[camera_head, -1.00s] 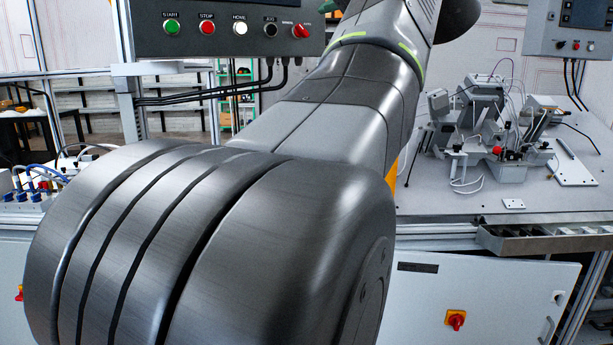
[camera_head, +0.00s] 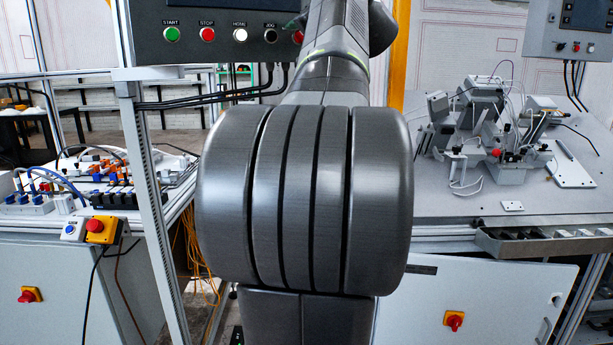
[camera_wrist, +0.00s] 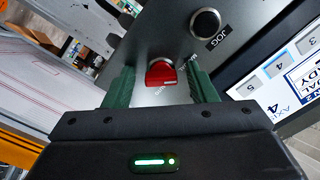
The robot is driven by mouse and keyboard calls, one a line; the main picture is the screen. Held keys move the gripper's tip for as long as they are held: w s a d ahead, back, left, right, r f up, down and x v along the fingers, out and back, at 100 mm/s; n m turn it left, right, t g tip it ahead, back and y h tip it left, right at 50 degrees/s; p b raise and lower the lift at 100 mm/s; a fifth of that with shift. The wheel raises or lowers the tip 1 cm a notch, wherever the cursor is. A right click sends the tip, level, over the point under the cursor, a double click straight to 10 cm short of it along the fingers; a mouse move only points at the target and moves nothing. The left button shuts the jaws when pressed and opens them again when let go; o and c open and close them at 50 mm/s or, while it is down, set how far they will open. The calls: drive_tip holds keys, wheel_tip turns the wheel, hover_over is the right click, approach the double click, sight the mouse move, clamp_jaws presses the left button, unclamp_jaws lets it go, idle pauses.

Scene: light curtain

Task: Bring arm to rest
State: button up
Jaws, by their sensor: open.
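My gripper (camera_wrist: 161,80) shows in the wrist view with its two green fingers apart. A red selector knob (camera_wrist: 161,73) on the grey control panel (camera_wrist: 150,42) shows between the fingers. I cannot tell whether the fingers touch it. In the head view my arm fills the middle, its big rounded joint in front. The control panel (camera_head: 190,47) is at the top, and the red knob (camera_head: 298,37) shows at its right end beside my arm. Most of my gripper is hidden there.
The panel also carries green (camera_head: 172,34), red (camera_head: 207,34), white and black buttons. A frame post (camera_head: 150,190) stands left of my arm. A left bench (camera_head: 60,210) holds cables and connectors. A right worktable (camera_head: 450,200) holds a grey fixture (camera_head: 485,115).

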drive_tip(key=m+p, duration=0.6)
drive_tip(key=m, duration=0.2)
drive_tip(key=m+p, duration=0.6)
drive_tip(key=m, duration=0.3)
drive_tip(key=shift+s+d+r+m, duration=0.1)
drive_tip(key=shift+s+d+m, duration=0.1)
drive_tip(key=shift+m, duration=0.1)
drive_tip(key=shift+a, duration=0.1)
